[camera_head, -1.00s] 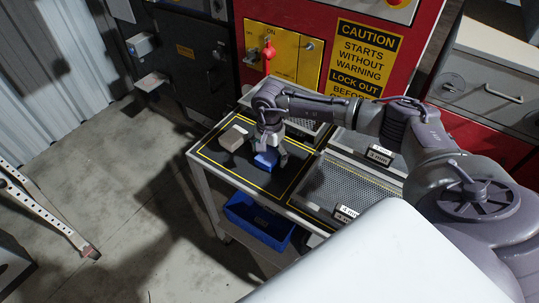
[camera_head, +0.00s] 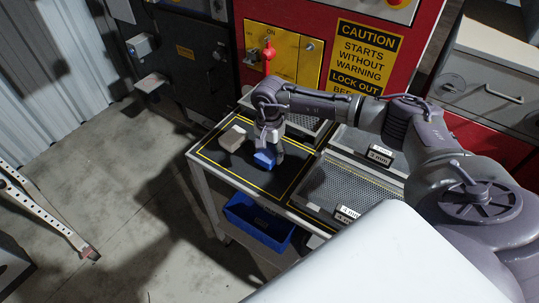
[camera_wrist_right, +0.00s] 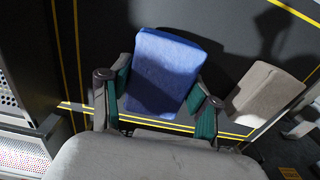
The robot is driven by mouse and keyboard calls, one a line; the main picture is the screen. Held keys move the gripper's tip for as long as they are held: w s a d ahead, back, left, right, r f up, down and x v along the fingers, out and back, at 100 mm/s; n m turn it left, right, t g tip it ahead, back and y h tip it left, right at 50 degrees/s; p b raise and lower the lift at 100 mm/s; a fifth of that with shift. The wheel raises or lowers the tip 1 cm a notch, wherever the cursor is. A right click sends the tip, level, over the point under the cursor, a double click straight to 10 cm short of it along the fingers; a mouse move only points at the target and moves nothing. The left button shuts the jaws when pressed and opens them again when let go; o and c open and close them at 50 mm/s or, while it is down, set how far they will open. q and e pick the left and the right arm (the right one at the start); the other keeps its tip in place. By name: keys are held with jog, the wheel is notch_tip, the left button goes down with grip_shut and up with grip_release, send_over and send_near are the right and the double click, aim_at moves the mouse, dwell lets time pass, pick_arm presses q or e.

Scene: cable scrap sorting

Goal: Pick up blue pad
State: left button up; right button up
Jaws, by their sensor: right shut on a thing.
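The blue pad (camera_head: 265,159) is on the black, yellow-lined mat (camera_head: 284,184) of the cart top, under my right gripper (camera_head: 268,150). In the right wrist view the blue pad (camera_wrist_right: 161,75) lies between the two green-padded fingers of my right gripper (camera_wrist_right: 160,95). The fingers press on its two sides. I cannot tell whether the pad is clear of the mat. My left gripper does not show.
A grey-beige block (camera_head: 233,138) lies left of the pad; it is at the right in the wrist view (camera_wrist_right: 265,95). Perforated trays (camera_head: 340,187) with size labels are to the right. A blue bin (camera_head: 258,220) sits below the cart top. A red cabinet stands behind.

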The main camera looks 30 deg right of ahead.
jog(key=r, duration=0.1)
jog(key=r+b, duration=0.1)
jog(key=r, duration=0.1)
jog(key=shift+d, duration=0.2)
jog(key=s+d+r+b, duration=0.2)
jog(key=s+d+r, duration=0.4)
jog(key=s, duration=0.3)
jog(key=shift+s+d+r, duration=0.15)
jog(key=shift+d+r, duration=0.2)
jog(key=shift+d, duration=0.05)
jog(key=o, duration=0.6)
jog(key=shift+c, duration=0.2)
jog(key=c, duration=0.4)
jog(key=s+a+n, duration=0.2)
jog(key=a+n, duration=0.2)
jog(key=a, duration=0.2)
jog(key=s+a+n, duration=0.1)
jog(key=a+n, duration=0.4)
jog(key=a, duration=0.2)
jog(key=s+a+n, duration=0.2)
jog(key=a+n, duration=0.2)
jog(key=a, duration=0.3)
jog(key=shift+s+a+r+n, duration=0.25)
jog(key=shift+s+r+n, duration=0.05)
jog(key=shift+r+n, duration=0.1)
